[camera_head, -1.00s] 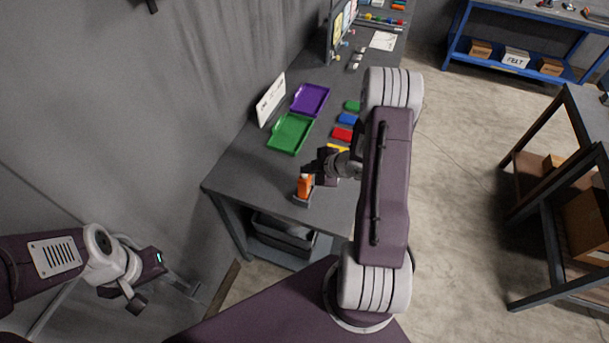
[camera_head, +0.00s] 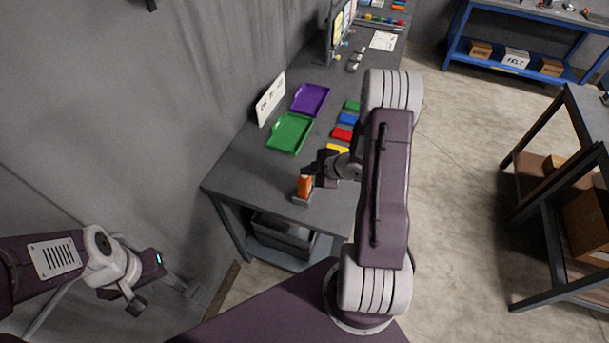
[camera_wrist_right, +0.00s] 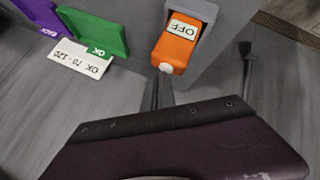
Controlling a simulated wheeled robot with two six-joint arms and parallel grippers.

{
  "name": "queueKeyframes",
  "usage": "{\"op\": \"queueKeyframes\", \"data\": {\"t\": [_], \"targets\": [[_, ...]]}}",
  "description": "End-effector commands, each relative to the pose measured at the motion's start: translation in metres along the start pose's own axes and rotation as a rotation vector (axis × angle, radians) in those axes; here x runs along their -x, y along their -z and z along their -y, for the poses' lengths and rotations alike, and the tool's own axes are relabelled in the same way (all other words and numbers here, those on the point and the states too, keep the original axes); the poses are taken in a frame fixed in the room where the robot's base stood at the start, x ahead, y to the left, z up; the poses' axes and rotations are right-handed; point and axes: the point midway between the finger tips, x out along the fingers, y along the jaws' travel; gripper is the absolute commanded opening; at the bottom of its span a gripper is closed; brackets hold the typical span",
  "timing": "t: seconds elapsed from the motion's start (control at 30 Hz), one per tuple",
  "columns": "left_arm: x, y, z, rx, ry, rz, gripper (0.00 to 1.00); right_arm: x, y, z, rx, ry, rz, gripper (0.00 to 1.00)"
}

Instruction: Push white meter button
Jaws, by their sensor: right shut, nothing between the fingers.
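The orange meter (camera_head: 304,186) stands in a grey holder at the near end of the bench. In the right wrist view the meter (camera_wrist_right: 176,48) shows a display reading "OFF" and a small round white button (camera_wrist_right: 166,68) at its lower end. My right gripper (camera_wrist_right: 160,92) is shut and empty, its dark tips just below the button in that view; I cannot tell whether they touch it. In the head view my right gripper (camera_head: 317,178) is close beside the meter's right side. My left gripper (camera_head: 150,290) is at lower left, away from the bench; its jaw opening is unclear.
A green tray (camera_head: 291,133), a purple tray (camera_head: 311,99) and a white sign (camera_head: 270,100) are farther back on the bench (camera_head: 240,172). Coloured blocks, including a red one (camera_head: 342,133), lie near my right arm. A grey bin (camera_head: 282,232) sits under the bench.

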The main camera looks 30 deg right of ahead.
Motion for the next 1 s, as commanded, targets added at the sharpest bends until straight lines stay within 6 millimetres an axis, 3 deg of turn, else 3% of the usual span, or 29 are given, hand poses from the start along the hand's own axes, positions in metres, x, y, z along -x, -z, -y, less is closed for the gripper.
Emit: {"op": "queueKeyframes", "data": {"t": [0.73, 1.0], "targets": [[0.011, 0.001, 0.000, 0.000, 0.000, 0.000, 0.36, 0.009, 0.006, -0.006, 0.000, 0.000, 0.000, 0.00], [0.038, 0.004, -0.001, 0.000, 0.000, 0.000, 0.36, 0.030, 0.021, -0.022, 0.000, 0.000, 0.000, 0.00]]}}
